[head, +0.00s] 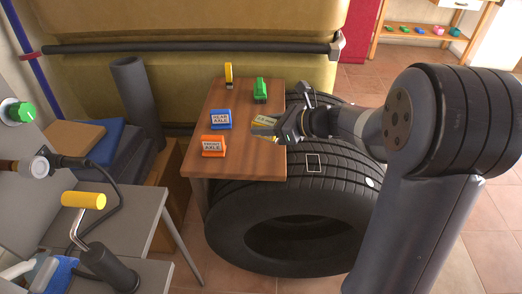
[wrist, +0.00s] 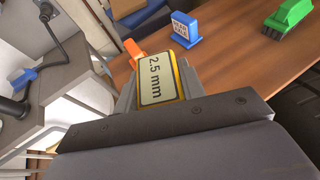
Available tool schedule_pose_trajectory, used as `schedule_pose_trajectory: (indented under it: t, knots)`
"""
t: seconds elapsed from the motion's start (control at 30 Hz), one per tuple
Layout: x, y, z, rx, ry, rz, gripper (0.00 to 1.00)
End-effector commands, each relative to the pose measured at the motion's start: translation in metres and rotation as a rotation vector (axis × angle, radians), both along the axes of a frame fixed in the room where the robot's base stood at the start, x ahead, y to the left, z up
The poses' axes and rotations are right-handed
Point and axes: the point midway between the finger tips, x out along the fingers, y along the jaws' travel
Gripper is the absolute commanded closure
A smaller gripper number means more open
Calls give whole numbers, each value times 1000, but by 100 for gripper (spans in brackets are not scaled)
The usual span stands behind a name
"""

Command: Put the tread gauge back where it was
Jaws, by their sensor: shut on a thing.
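The tread gauge, a yellow-edged piece with a pale face reading "2.5 mm" (wrist: 158,80), is between the fingers of my gripper (wrist: 155,98). In the head view the gauge (head: 264,121) shows at the tip of my gripper (head: 281,128), over the right part of the wooden table (head: 236,165). I cannot tell whether it touches the tabletop. My gripper is shut on it.
The table holds a blue "REAR AXLE" sign (head: 221,119), an orange "FRONT AXLE" sign (head: 213,146), a green brush (head: 260,90) and a yellow upright object (head: 228,74). A grey bench (head: 130,207) stands at left. The table's front area is clear.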

Motion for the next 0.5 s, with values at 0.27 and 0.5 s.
schedule_pose_trajectory:
  t: [0.27, 0.5]
  knots:
    - [0, 0, -31, 1, 0, -1, 90]
    - [0, 0, -63, 0, 1, -3, 90]
